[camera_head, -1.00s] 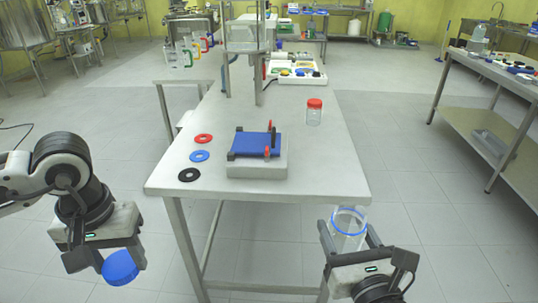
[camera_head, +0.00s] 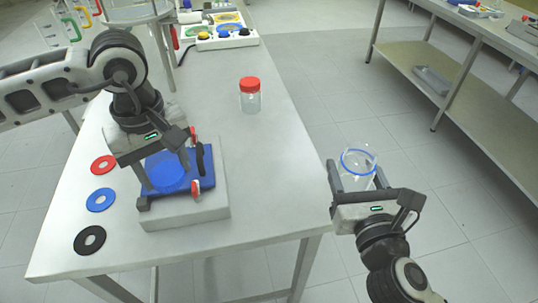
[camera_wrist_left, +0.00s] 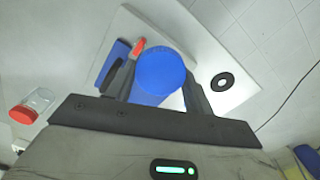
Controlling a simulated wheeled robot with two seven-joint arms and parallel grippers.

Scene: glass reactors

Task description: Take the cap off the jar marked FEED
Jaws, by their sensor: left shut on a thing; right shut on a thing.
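My left gripper (camera_head: 163,176) is shut on a round blue cap (camera_head: 170,165), above the blue plate on the table. The cap also shows between the fingers in the left wrist view (camera_wrist_left: 160,72). My right gripper (camera_head: 356,180) is shut on a clear, uncapped jar (camera_head: 361,163) with a blue ring around its neck. It holds this jar upright, off the table's right side. A clear jar with a red cap (camera_head: 250,94) stands on the table. I cannot read a FEED mark on either jar.
A blue plate (camera_head: 205,185) with red and black parts lies on a pale block (camera_head: 205,212). Red (camera_head: 104,165), blue (camera_head: 100,200) and black (camera_head: 90,240) rings lie along the table's left side. A control box (camera_head: 220,42) stands behind.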

